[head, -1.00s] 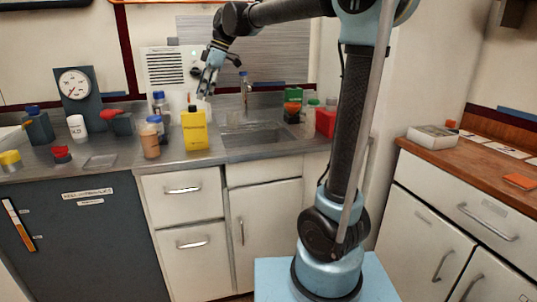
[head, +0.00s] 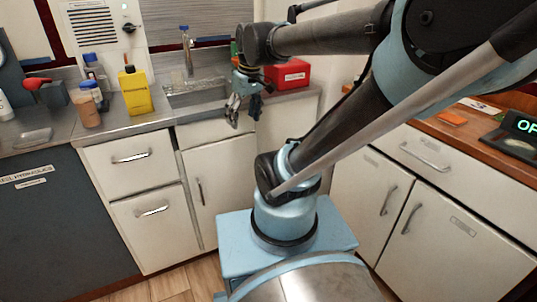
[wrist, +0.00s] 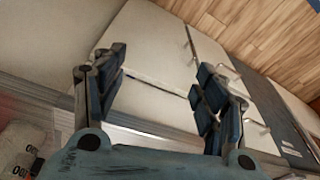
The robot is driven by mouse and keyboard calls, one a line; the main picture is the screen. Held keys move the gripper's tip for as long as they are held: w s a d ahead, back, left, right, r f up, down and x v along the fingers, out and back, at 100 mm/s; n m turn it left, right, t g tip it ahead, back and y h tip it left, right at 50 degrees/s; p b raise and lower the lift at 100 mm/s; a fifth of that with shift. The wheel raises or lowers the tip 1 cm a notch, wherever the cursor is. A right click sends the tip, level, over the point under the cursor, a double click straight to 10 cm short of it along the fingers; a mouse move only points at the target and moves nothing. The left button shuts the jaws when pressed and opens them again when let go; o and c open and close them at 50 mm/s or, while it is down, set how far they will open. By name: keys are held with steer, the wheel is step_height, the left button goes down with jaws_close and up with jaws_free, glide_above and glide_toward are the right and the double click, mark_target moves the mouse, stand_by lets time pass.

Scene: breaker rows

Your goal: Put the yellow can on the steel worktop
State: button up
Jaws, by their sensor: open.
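A yellow can (head: 136,92) with a dark cap stands upright on the steel worktop (head: 120,128), left of the sink, in the head view. My gripper (head: 244,113) hangs to the right of the can, in front of the worktop's edge near the sink's right end, with clear space between it and the can. In the wrist view my gripper (wrist: 160,72) has its two fingers spread wide, with nothing between them. The can is not seen in the wrist view.
The sink (head: 200,97) with its tap lies right of the can. A brown-filled jar (head: 87,108) stands close left of it. A red box (head: 288,74) is behind my gripper. A wooden counter (head: 470,130) is at the right. The worktop's front strip by the can is clear.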

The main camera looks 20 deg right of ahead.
steer(key=s+d+f+m+h, duration=0.1)
steer(key=s+d+f+m, duration=0.4)
steer(key=s+f, duration=0.3)
step_height(320, 180, down, 3)
steer(key=shift+d+r+m, duration=0.1)
steer(key=shift+d+m, duration=0.2)
steer(key=shift+d, duration=0.5)
steer(key=shift+w, duration=0.1)
